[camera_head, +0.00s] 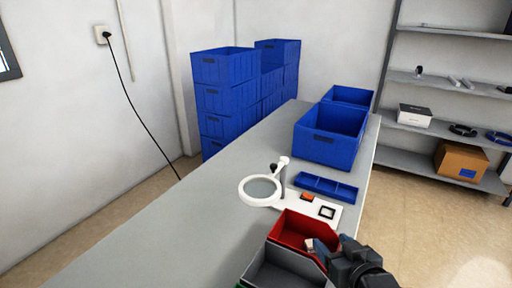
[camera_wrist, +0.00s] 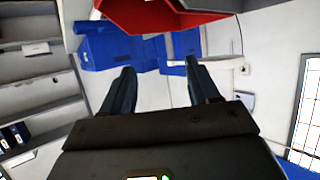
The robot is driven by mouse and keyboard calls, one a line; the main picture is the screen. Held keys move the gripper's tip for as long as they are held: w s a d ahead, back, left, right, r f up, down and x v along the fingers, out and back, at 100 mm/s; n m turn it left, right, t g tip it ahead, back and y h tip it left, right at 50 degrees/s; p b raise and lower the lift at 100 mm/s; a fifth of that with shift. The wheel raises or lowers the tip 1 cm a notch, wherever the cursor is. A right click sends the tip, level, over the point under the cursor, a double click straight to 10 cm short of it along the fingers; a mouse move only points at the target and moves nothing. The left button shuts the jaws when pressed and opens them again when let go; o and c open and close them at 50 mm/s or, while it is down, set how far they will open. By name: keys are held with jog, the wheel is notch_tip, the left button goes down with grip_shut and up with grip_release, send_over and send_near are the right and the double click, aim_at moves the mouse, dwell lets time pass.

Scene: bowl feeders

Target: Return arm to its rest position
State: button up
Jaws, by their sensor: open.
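My gripper (camera_head: 318,246) is at the lower right in the head view, close to the red bin (camera_head: 289,229) at the near end of the grey table. It overlaps the bin's right side in that view. In the wrist view the two dark fingers of my gripper (camera_wrist: 160,70) stand apart, with nothing between them. The red bin (camera_wrist: 165,14) also shows at the top of the wrist view, beyond the fingertips. I cannot tell whether the gripper touches the bin.
A grey bin (camera_head: 275,272) sits before the red one. A magnifier lamp (camera_head: 260,190), blue divided tray (camera_head: 326,187) and large blue bin (camera_head: 328,150) stand farther back on the table (camera_head: 170,215). Shelves (camera_head: 435,123) are at right. The table's left side is clear.

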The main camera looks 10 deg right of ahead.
jog(key=s+d+f+h, duration=0.1)
jog(key=s+f, duration=0.2)
jog(key=s, duration=1.8)
jog(key=s+a+r, duration=0.1)
jog(key=s+r, duration=0.4)
jog(key=s, duration=0.4)
jog(key=s+r+m+t, duration=0.1)
jog(key=s+r, duration=0.4)
jog(key=s, duration=0.5)
jog(key=shift+a+r, duration=0.35)
jog(key=shift+a, duration=0.05)
jog(key=shift+s, duration=0.1)
